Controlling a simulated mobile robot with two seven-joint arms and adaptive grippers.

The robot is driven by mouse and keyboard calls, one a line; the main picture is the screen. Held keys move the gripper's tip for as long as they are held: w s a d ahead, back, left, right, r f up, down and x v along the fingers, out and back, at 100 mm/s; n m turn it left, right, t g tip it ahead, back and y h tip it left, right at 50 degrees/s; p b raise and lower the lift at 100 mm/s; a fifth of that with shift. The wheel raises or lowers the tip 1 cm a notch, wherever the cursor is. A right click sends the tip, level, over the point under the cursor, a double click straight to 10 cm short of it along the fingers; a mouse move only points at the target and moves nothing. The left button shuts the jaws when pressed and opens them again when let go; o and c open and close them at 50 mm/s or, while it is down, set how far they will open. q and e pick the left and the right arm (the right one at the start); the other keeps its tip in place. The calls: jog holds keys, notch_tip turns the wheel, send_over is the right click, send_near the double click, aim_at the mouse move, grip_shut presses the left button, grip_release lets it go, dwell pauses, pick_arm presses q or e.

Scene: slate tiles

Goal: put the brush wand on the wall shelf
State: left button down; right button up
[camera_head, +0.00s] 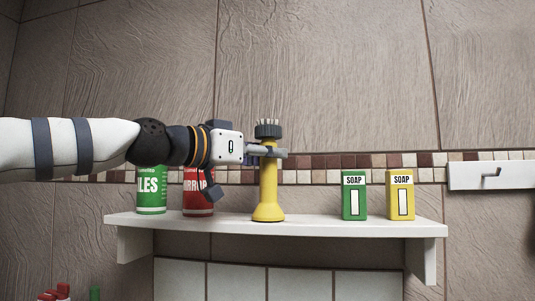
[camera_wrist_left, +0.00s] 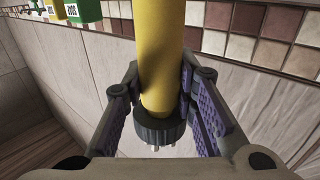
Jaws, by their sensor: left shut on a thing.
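The brush wand (camera_head: 268,190) is yellow with a flared foot and a dark grey, bristled head at its top. It is upright. Its foot is at the top of the white wall shelf (camera_head: 320,229), near the middle; I cannot tell whether it rests there or hovers just above. My left gripper (camera_head: 272,152) comes in from the left and is shut on the wand just below the head. In the left wrist view the wand (camera_wrist_left: 160,60) runs between the two purple-padded fingers (camera_wrist_left: 165,110). My right gripper is not in view.
A green can (camera_head: 151,192) and a red can (camera_head: 198,203) stand left of the wand, partly behind my arm. A green soap box (camera_head: 354,197) and a yellow soap box (camera_head: 400,197) stand to the right. A white hook rail (camera_head: 490,176) is on the far right wall.

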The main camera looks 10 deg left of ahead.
pick_arm(q)
jog(key=c, duration=1.3)
grip_release()
jog(key=shift+w+f, duration=0.1)
jog(key=shift+f, duration=0.05)
jog(key=v, duration=1.2)
